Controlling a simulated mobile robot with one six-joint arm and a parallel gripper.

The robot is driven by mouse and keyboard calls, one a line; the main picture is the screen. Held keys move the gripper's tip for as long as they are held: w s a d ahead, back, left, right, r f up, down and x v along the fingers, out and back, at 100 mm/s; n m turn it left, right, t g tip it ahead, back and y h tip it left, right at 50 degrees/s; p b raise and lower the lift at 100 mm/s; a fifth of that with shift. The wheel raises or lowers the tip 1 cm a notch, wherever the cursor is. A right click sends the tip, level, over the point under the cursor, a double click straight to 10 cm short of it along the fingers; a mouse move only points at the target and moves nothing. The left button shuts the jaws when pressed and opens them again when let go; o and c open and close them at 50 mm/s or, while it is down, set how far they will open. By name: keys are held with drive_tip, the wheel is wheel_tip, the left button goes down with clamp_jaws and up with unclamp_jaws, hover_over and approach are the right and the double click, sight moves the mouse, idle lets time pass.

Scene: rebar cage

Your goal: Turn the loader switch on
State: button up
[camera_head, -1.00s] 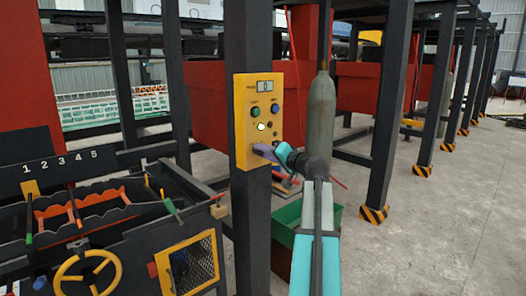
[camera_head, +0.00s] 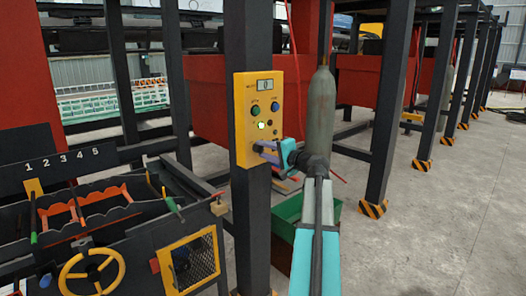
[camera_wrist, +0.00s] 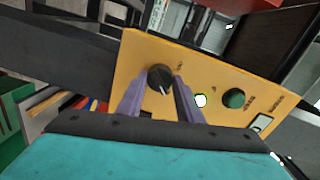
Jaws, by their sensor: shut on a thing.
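The yellow control panel (camera_head: 246,140) is mounted on a dark steel post and carries a small display, a green button, a blue button, a lit white-green lamp and a black knob. In the wrist view the black rotary switch (camera_wrist: 160,78) sits near the panel's left end, with a pale pointer line on it. My gripper (camera_head: 268,152) is at the lower part of the panel. Its purple fingers, also in the wrist view (camera_wrist: 160,92), are on either side of the switch and closed on it. In the head view the fingers hide most of the switch.
A grey gas cylinder (camera_head: 321,115) stands just right of the panel, near my arm. A green bin (camera_head: 325,218) is on the floor behind my arm. A bench with a yellow handwheel (camera_head: 88,272) is at the left.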

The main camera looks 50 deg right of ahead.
drive_tip(key=shift+r, duration=0.2)
drive_tip(key=o, duration=1)
drive_tip(key=shift+w, duration=0.1)
drive_tip(key=shift+c, duration=0.2)
drive_tip(key=shift+o, duration=0.4)
drive_tip(key=shift+f, duration=0.1)
drive_tip(key=shift+f, duration=0.1)
drive_tip(key=s+a+r+b, duration=0.1)
drive_tip(key=s, duration=1.2)
drive_tip(key=shift+s+b, duration=0.3)
drive_tip(key=shift+s, duration=0.1)
